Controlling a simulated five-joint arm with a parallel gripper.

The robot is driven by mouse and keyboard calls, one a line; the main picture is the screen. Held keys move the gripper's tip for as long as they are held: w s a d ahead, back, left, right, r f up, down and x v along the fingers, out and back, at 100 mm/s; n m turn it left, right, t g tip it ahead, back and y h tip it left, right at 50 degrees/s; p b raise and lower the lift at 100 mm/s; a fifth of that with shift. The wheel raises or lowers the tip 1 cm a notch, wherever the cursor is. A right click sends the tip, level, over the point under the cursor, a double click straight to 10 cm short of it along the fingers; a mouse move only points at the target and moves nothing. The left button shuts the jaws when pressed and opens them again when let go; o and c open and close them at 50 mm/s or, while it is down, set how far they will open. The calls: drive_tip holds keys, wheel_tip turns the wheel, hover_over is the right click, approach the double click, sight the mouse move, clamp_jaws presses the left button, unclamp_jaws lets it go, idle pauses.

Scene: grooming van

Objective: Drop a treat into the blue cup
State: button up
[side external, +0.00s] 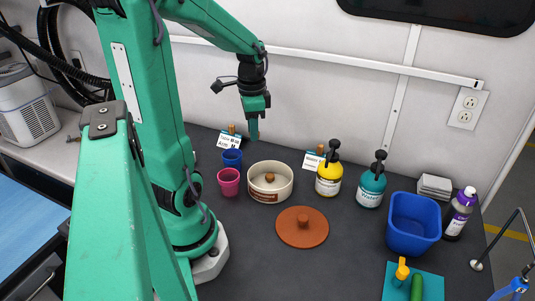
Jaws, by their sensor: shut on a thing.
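The blue cup (232,159) stands upright at the back left of the dark worktop, just behind a pink cup (229,182). A cream bowl (270,194) with a brown treat (270,177) inside stands to their right. My green gripper (254,132) points down in the air above and slightly right of the blue cup, near the back wall. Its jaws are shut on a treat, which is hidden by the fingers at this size. I cannot tell the exact depth between gripper and cup.
A terracotta lid (302,227) lies in front of the bowl. Yellow (329,177) and teal (371,187) pump bottles, a blue bin (413,222) and a purple-capped bottle (459,213) stand to the right. Two small signs stand at the back. The front middle worktop is clear.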

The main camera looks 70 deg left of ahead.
drive_tip(key=s+a+r, duration=0.1)
drive_tip(key=s+a, duration=0.3)
drive_tip(key=a, duration=0.2)
drive_tip(key=shift+s+r, duration=0.3)
drive_tip(key=shift+s, duration=0.1)
drive_tip(key=shift+f, duration=0.15)
drive_tip(key=shift+f, duration=2.85)
drive_tip(key=o, duration=1)
drive_tip(key=shift+r, duration=0.1)
